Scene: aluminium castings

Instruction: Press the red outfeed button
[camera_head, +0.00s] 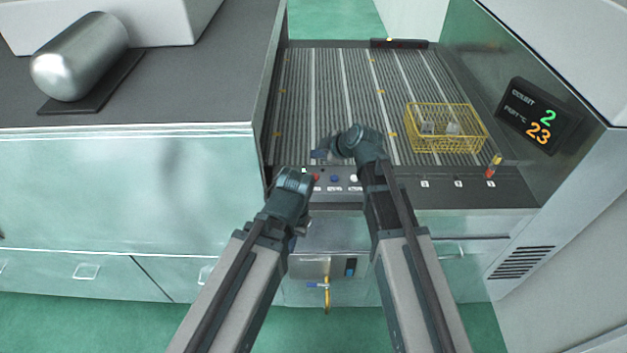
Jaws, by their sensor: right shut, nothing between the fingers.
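The red button (316,177) is a small dot at the left of the dark control strip at the front of the conveyor. It is partly crowded by my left arm's end. My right gripper (319,154) points left over the conveyor's near edge, just beyond the red button in the picture; it is shut and empty. Whether it touches anything cannot be told. My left gripper (293,183) is at the strip's left end, beside the red button; its fingers are hidden.
A yellow wire basket (409,120) with castings stands on the conveyor (310,90). A display (535,117) reads 2 and 23. A metal cylinder (85,55) lies on the left counter.

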